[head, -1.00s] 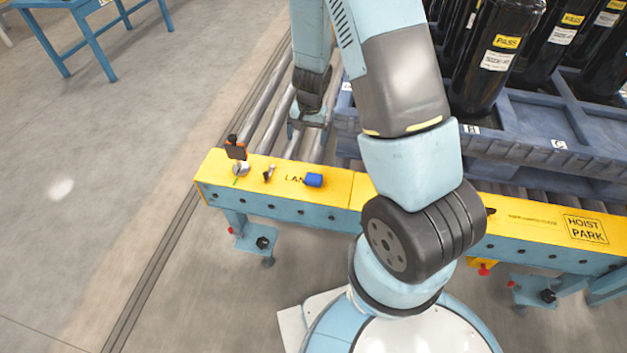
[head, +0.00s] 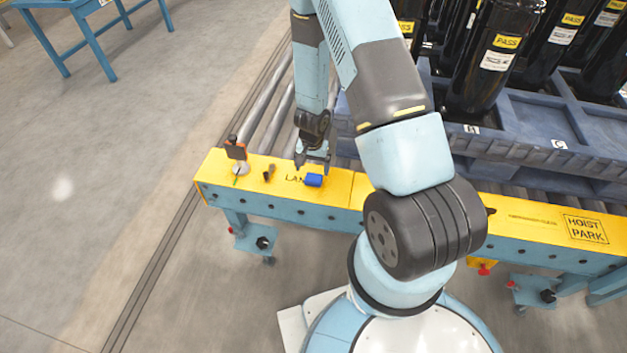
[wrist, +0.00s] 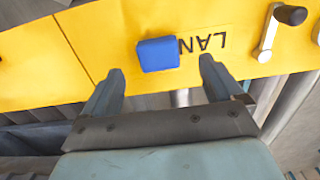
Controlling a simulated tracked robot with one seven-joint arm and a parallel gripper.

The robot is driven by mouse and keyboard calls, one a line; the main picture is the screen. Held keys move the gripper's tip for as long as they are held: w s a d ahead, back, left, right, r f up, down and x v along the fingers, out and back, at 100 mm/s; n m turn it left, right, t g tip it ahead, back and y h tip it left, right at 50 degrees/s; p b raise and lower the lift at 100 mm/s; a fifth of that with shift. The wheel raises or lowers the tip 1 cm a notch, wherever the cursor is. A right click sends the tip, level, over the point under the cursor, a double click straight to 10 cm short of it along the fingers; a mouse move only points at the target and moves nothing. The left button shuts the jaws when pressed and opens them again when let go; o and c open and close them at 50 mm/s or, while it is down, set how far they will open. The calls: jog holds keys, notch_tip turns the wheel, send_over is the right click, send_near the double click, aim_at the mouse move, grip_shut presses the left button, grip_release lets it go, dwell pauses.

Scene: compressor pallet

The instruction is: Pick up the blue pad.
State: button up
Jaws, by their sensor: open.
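The blue pad (head: 313,180) lies on the yellow top of the conveyor's side rail (head: 340,190), beside the black printed letters. In the wrist view the blue pad (wrist: 158,54) is ahead of and roughly between the open fingers, with no finger touching it. My gripper (head: 313,162) is open and empty, just behind the pad in the head view. Its two fingertips show clearly in the wrist view (wrist: 161,68).
A small stand with an orange and dark piece (head: 236,150) and a small dark-handled item (head: 269,172) are left of the pad on the rail. Rollers (head: 272,120) lie behind. A blue-grey pallet (head: 545,125) with black cylinders (head: 492,60) stands at right.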

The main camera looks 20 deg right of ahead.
aim_at(313, 178)
jog(key=shift+d+f, duration=0.15)
jog(key=shift+f, duration=2.95)
jog(key=shift+c, duration=0.2)
jog(key=c, duration=1.1)
jog(key=shift+r, duration=0.15)
